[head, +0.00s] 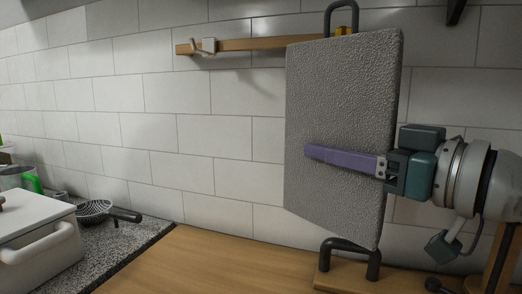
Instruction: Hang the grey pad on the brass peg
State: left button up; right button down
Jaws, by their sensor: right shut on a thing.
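The grey pad (340,110) is a large, rough-textured slab standing upright, slightly turned, in front of the tiled wall. My right gripper (312,153) comes in from the right and is shut on the pad. One purple finger lies across its front face; the other finger is hidden behind it. A dark loop (341,5) rises above the pad's top edge; I cannot tell whether it is attached to the pad. A small yellow-brass piece (344,31), likely the brass peg, shows at the top edge, mostly hidden by the pad. My left gripper is not in view.
A wooden rail (260,44) on the wall carries a pale hook (208,46) at its left. A dark bent tube (350,245) stands on a wooden board (335,279) below the pad. A white lidded pot (40,240) and strainer (95,210) are at left. The middle counter is clear.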

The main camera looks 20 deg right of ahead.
jog(key=w+d+f+b, duration=0.1)
jog(key=w+d+b, duration=0.2)
jog(key=w+d, duration=0.2)
jog(key=shift+w+d+f, duration=0.2)
jog(key=shift+w+d, duration=0.1)
jog(key=shift+w, duration=0.85)
dwell(0.5)
jog(key=shift+c, duration=1.9)
grip_release()
jog(key=shift+s+f, duration=0.1)
jog(key=shift+f, duration=0.05)
